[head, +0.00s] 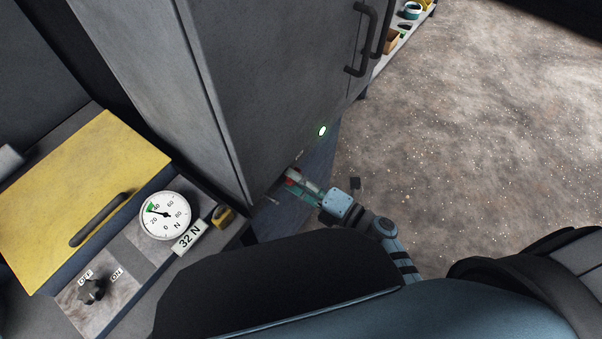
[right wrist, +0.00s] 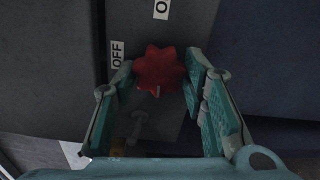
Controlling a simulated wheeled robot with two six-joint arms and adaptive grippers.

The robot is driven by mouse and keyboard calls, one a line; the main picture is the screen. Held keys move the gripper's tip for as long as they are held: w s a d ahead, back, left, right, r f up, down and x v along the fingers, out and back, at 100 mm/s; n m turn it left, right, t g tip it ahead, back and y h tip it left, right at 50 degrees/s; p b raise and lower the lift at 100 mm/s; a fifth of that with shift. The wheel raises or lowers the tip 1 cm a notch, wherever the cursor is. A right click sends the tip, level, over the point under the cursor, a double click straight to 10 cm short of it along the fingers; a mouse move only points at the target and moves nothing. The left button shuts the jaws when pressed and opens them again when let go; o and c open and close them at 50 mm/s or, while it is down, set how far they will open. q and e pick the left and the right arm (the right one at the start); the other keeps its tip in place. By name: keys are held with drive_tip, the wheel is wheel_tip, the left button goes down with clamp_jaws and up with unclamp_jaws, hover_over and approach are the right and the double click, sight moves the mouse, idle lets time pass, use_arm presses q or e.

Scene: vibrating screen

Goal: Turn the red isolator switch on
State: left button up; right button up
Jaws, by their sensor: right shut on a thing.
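The red isolator switch (right wrist: 158,70) is a star-shaped red knob on a dark grey panel in the right wrist view. An OFF label (right wrist: 117,54) is at its left and a partly cut-off label starting with O (right wrist: 161,9) is above it. A pale mark on the knob is near its lower edge. My right gripper (right wrist: 160,75) is shut on the knob, one finger on each side. In the head view my right gripper (head: 300,186) is at the lower edge of the grey cabinet, with only a little red showing. My left gripper is not in view.
The grey cabinet (head: 270,80) has dark handles (head: 360,45) and a lit green-white lamp (head: 322,131). Open floor lies at right.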

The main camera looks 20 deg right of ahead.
drive_tip(key=shift+w+r+m+p, duration=0.1)
drive_tip(key=shift+r+m+p, duration=0.15)
drive_tip(key=shift+m, duration=0.45)
drive_tip(key=shift+d+f, duration=0.1)
drive_tip(key=shift+f, duration=0.05)
drive_tip(key=o, duration=1.1)
drive_tip(key=v, duration=1.2)
drive_tip(key=shift+m, duration=0.4)
